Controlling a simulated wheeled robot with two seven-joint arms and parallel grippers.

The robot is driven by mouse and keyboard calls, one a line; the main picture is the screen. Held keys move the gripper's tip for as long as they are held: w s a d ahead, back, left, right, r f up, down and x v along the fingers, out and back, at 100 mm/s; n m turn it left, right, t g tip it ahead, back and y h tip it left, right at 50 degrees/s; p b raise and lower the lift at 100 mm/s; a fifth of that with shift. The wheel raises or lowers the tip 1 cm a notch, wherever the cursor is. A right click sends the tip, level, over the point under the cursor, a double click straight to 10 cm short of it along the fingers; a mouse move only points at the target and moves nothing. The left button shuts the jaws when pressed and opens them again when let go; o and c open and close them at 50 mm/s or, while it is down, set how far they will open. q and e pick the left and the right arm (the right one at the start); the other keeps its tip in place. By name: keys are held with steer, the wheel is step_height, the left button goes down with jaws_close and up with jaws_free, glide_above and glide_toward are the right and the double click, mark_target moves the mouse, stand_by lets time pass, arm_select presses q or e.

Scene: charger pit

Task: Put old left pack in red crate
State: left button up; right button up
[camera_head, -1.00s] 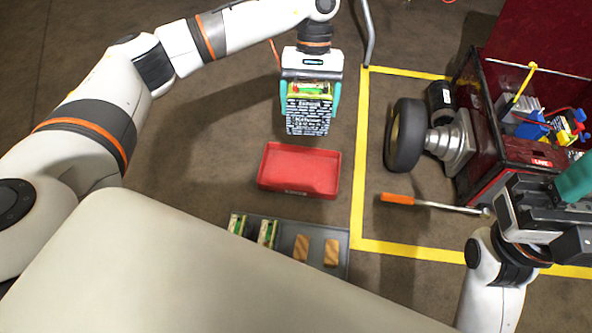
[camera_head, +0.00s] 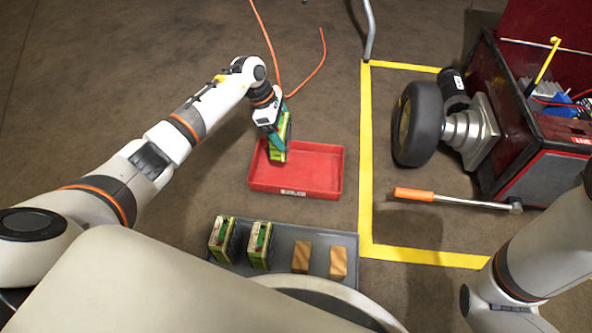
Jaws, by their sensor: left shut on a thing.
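The old pack (camera_head: 279,152), green and yellow, is in my left gripper (camera_head: 280,132), which is shut on it. The pack hangs upright, partly hidden by the gripper. Its lower end is over the left back part of the red crate (camera_head: 320,186). I cannot tell whether it touches the crate floor. The rest of the crate looks empty. My right arm shows at the lower right, but its gripper is out of view.
A grey tray (camera_head: 318,278) in front holds two green packs (camera_head: 259,246) and two wooden blocks (camera_head: 301,257). Yellow tape (camera_head: 366,180) runs right of the crate. Beyond it are a black wheel (camera_head: 420,122), an orange-handled bar (camera_head: 414,194) and a dark red charger box (camera_head: 540,160).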

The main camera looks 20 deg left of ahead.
arm_select(q)
step_height(320, 180, down, 10)
steer(key=b, duration=0.7)
steer(key=shift+w+b, duration=0.1)
steer(key=shift+b, duration=0.2)
steer(key=shift+r, duration=0.1)
steer(key=o, duration=1.8)
steer(key=shift+f, duration=0.2)
steer(key=shift+o, duration=0.2)
